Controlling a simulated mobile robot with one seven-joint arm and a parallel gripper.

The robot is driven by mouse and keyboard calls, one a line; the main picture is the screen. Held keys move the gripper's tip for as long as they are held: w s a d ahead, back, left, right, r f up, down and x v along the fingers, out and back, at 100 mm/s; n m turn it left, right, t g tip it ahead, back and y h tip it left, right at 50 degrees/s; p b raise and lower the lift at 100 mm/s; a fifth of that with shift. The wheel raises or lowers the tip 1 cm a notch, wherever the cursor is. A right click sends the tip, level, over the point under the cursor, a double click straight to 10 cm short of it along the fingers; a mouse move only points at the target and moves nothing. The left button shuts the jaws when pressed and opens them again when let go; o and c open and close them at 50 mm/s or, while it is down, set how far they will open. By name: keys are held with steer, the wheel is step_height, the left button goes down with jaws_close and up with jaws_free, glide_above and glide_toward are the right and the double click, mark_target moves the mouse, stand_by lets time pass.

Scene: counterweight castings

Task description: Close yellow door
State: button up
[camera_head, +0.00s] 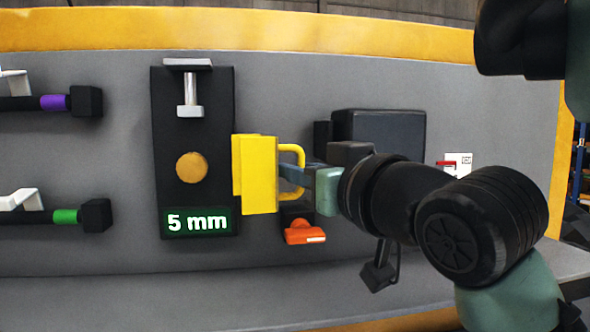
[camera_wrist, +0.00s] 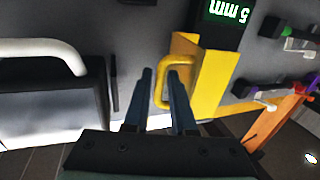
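The yellow door (camera_head: 260,175) stands out from the grey wall panel, to the right of the black 5 mm display plate. It also shows in the wrist view (camera_wrist: 217,75). Its yellow loop handle (camera_head: 298,153) faces my gripper. My gripper (camera_head: 287,178) reaches in from the right at the handle. In the wrist view, the two dark blue fingers (camera_wrist: 160,85) are apart, with a bar of the handle (camera_wrist: 161,88) between their tips. A gap shows beside the bar, and I cannot tell whether either finger touches it. The head view partly hides the fingertips.
The black plate (camera_head: 222,110) carries a metal clamp, a round yellow knob (camera_head: 191,167) and the green-lit display. A dark box (camera_head: 385,130) is behind my arm. An orange part (camera_head: 305,233) sits below the handle. Purple and green-banded bars are at left.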

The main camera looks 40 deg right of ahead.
steer(key=shift+s, duration=0.1)
jaws_close()
stand_by(1.2)
